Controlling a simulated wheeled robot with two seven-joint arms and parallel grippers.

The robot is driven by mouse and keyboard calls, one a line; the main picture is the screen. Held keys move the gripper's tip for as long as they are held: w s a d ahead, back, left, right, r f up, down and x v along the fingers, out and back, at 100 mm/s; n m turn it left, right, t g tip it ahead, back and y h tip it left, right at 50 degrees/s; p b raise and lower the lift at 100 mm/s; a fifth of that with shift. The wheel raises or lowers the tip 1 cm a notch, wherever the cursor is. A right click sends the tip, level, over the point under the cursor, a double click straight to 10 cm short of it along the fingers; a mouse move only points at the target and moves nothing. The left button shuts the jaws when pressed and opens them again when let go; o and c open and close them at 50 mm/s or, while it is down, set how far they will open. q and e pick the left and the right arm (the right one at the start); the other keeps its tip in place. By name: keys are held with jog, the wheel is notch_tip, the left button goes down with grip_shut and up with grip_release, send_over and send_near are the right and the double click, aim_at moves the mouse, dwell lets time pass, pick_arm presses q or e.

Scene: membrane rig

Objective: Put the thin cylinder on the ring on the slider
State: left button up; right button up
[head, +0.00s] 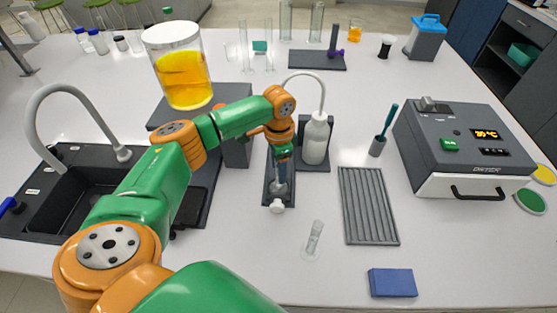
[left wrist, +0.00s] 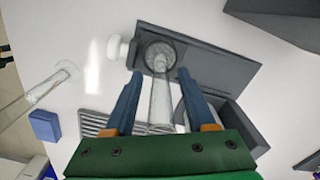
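A clear thin cylinder (left wrist: 161,100) stands over the dark slider (head: 269,190), with its round foot at the ring (left wrist: 160,56) beside the white knob (head: 277,207). My left gripper (head: 282,155) is above the slider. In the left wrist view its two blue fingers (left wrist: 160,75) are spread on either side of the cylinder with visible gaps, so it looks open. The arm and gripper partly hide the cylinder in the head view. A second clear cylinder (head: 315,238) with a round foot stands on the table to the right. My right gripper is out of view.
A wash bottle (head: 315,140) stands behind the slider. A ribbed grey tray (head: 369,205), a blue block (head: 392,282) and a grey heater box (head: 465,150) are to the right. A beaker of orange liquid (head: 183,78) and a sink (head: 75,195) are left. The front table is mostly clear.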

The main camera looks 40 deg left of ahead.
pick_arm(q)
notch_tip(320, 180, up, 12)
jog(key=b, duration=0.2)
jog(key=shift+r, duration=0.15)
dwell(0.4)
